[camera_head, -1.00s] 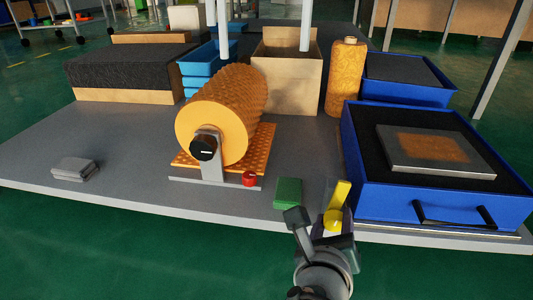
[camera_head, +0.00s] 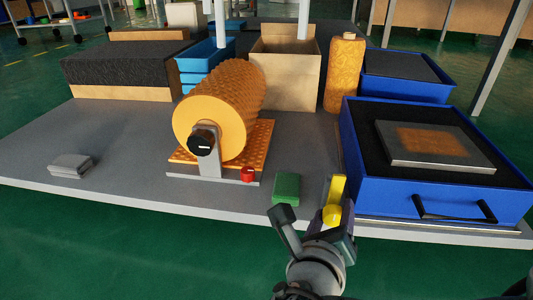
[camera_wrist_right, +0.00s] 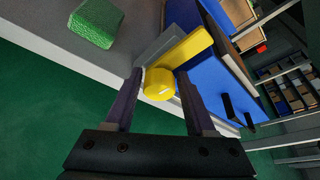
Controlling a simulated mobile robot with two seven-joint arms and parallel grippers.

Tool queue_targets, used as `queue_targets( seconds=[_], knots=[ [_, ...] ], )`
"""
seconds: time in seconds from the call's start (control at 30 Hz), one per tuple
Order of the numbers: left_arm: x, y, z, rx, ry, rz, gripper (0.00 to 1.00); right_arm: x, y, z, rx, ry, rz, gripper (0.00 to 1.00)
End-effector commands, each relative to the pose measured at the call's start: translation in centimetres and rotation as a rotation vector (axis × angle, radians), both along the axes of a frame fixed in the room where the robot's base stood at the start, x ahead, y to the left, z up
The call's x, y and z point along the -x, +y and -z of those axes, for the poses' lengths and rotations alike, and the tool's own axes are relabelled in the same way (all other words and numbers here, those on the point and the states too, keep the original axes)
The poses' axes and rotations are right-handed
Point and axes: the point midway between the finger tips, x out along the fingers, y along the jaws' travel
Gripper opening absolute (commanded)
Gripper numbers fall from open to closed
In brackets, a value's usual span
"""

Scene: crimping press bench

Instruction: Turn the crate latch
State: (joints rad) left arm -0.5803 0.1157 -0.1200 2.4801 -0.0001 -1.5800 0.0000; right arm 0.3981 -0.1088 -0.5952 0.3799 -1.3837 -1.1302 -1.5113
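The yellow latch (camera_head: 337,190) stands at the front left corner of the blue crate (camera_head: 390,207), its lever pointing up and slightly right in the head view. In the right wrist view the latch (camera_wrist_right: 184,50) has a round yellow hub and a straight lever slanting up to the right. My right gripper (camera_head: 315,218) is open at the bench's front edge. In the wrist view its fingers (camera_wrist_right: 160,103) stand on either side of the hub, with gaps visible; I cannot tell whether either finger touches it. My left gripper is not in view.
A green block (camera_head: 287,187) lies just left of the latch. The crate has a black handle (camera_head: 455,212) on its front and a metal plate (camera_head: 440,158) on its foam. An orange roller (camera_head: 215,115) with a red button (camera_head: 247,175) stands further left. The bench's front left is mostly clear.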

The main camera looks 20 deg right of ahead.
Motion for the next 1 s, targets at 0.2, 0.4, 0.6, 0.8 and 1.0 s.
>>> queue_targets(
  seconds=[0.2,0.4,0.6,0.8,1.0],
  knots=[
    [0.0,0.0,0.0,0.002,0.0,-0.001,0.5,0.1,0.0,0.1,-0.003,0.003,0.0,0.73],
    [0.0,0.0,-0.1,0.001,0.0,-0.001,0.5,0.2,0.1,0.1,-0.004,0.004,-0.001,0.73],
    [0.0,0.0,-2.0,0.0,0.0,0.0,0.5,2.0,2.1,-1.2,-0.006,0.006,-0.003,0.73],
    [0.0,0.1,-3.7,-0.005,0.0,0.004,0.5,4.8,4.8,-2.3,-0.006,0.007,-0.002,0.73],
    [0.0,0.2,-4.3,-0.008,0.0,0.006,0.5,6.5,6.5,-2.9,-0.005,0.003,-0.001,0.73]
  ],
)
